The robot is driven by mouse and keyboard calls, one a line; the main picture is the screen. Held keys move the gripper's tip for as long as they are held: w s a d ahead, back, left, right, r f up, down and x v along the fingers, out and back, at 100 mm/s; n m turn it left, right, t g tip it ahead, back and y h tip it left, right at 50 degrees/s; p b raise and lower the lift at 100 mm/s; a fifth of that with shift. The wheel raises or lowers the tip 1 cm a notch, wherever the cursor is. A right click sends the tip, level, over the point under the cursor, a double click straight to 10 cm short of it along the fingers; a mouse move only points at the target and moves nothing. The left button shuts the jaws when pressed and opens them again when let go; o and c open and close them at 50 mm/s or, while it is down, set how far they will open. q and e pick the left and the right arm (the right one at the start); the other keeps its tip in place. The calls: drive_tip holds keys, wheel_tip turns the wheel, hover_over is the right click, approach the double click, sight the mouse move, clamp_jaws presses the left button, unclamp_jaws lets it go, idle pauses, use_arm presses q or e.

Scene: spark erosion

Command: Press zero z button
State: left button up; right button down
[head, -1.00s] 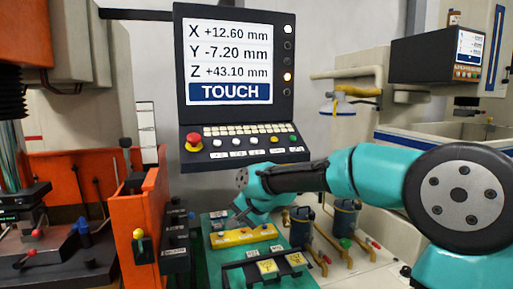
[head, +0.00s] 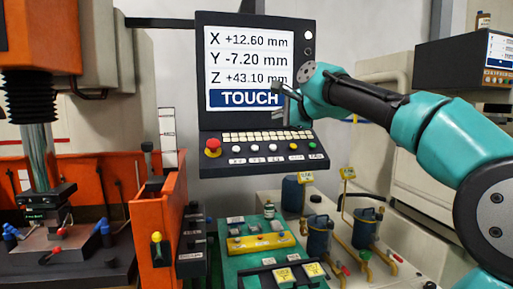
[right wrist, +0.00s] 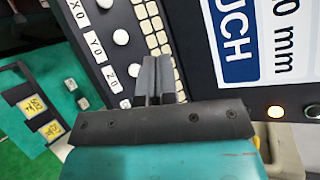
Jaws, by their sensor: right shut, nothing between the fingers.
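The control panel (head: 206,130) has a screen reading X +12.60, Y -7.20, Z +43.10 mm and "TOUCH". Below its keypad is a row of round buttons. The white button by the Z0 label, the zero z button (head: 275,147), is third from the left; it also shows in the right wrist view (right wrist: 135,70). My right gripper (head: 280,113) is in front of the panel, over the lower right of the screen. In the right wrist view its closed, empty fingers (right wrist: 155,62) appear just right of the Z0 button. Contact cannot be told. My left gripper is not in view.
A red emergency knob (head: 213,147) is left of the buttons. Yellow and green buttons are on the right. An orange machine (head: 158,215) is at left.

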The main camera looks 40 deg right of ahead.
sight(273, 147)
drive_tip(key=shift+s+d+r, duration=0.1)
drive_tip(key=shift+r, duration=0.2)
drive_tip(key=shift+f, duration=0.1)
drive_tip(key=shift+w+d+f, duration=0.4)
drive_tip(key=shift+w+f, duration=0.3)
drive_tip(key=shift+f, duration=0.5)
drive_tip(key=shift+w+d+f, duration=0.4)
drive_tip(key=shift+w+f, duration=0.3)
drive_tip(key=shift+f, duration=0.55)
drive_tip(key=shift+w+d+f, duration=0.4)
drive_tip(key=shift+w+f, duration=0.3)
drive_tip(key=shift+f, duration=0.5)
drive_tip(key=shift+w+f, duration=0.1)
drive_tip(key=shift+w+d+f, duration=0.1)
drive_tip(key=shift+f, duration=0.15)
drive_tip(key=shift+w+d+f, duration=0.1)
drive_tip(key=shift+w+f, duration=0.1)
drive_tip(key=shift+f, duration=0.1)
idle(0.6)
drive_tip(key=shift+r, duration=0.1)
drive_tip(key=shift+s+a+r, duration=0.25)
drive_tip(key=shift+s+r, duration=0.15)
drive_tip(key=shift+r, duration=0.2)
